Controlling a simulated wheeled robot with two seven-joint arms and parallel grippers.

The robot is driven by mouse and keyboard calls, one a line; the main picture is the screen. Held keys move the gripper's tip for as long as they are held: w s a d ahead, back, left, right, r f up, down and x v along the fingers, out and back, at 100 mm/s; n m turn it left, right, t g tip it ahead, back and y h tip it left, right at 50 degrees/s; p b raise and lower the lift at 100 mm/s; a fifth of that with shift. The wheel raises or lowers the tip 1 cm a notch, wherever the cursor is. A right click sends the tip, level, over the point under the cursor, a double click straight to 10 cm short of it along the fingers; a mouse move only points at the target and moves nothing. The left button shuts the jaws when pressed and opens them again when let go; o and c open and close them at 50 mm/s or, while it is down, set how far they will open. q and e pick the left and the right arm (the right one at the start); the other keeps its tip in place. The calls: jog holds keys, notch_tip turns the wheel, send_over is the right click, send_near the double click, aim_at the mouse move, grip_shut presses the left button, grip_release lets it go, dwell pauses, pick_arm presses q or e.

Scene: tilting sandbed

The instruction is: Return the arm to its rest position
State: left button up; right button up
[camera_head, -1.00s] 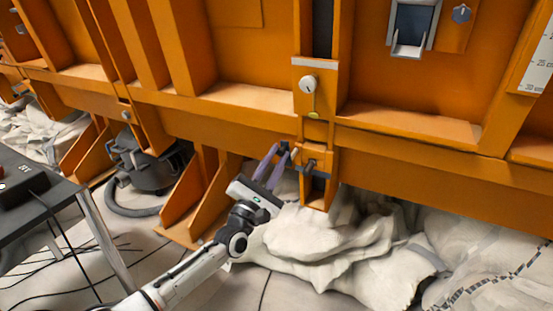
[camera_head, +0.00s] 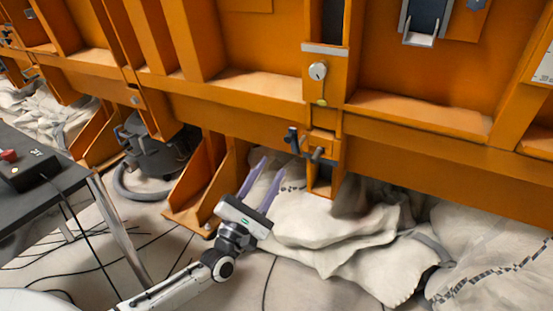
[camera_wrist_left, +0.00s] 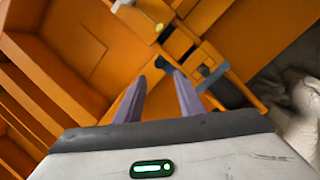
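My left arm (camera_head: 180,287) comes in from the bottom left. My left gripper (camera_head: 274,167) has two purple fingers that stand apart with nothing between them. It is below and left of a small latch with a dark blue handle (camera_head: 293,140) on the orange sandbed frame (camera_head: 225,124), and a gap shows between them. In the left wrist view the spread fingers (camera_wrist_left: 162,80) point toward that latch, whose dark handle (camera_wrist_left: 165,65) lies past the fingertips. My right gripper is in neither view.
Pale sacks (camera_head: 330,235) lie below the frame at the right. A dark table (camera_head: 40,190) with a control box stands at the left. A black vacuum (camera_head: 155,160) with a hose is on the floor behind it. Cables cross the floor.

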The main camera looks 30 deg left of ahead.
pick_arm(q)
jog(key=shift+s+f, duration=0.2)
jog(key=shift+s, duration=0.4)
